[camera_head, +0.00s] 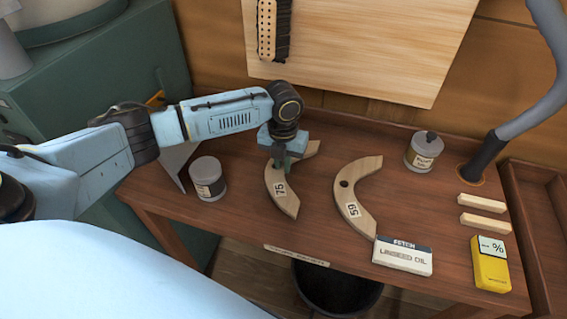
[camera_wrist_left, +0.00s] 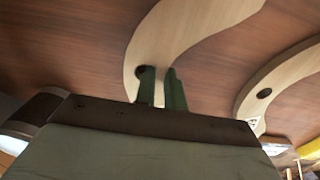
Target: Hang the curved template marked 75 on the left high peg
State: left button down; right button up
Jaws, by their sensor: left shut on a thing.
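The curved wooden template marked 75 (camera_head: 282,199) is at the middle of the bench, its label facing up. My left gripper (camera_head: 280,163) is shut on it near its middle, from above. In the left wrist view my green fingers (camera_wrist_left: 162,90) are close together at the template (camera_wrist_left: 185,38), beside its dark hole. I cannot tell whether the template touches the bench. A second curved template marked 59 or 65 (camera_head: 352,207) lies apart to its right. No peg is clearly visible. My right gripper is not in view.
The wooden bench (camera_head: 240,222) holds a grey tin (camera_head: 208,181), another tin (camera_head: 423,153), a linseed oil box (camera_head: 403,256), two wood strips (camera_head: 483,203) and a yellow device (camera_head: 491,267). A pale board (camera_head: 370,45) stands behind; a grey tube (camera_head: 525,105) rises at right.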

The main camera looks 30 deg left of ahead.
pick_arm(q)
jog(key=shift+f, duration=0.25)
jog(key=shift+f, duration=0.1)
jog(key=c, duration=1.9)
grip_release()
jog(key=shift+f, duration=0.15)
jog(key=o, duration=0.4)
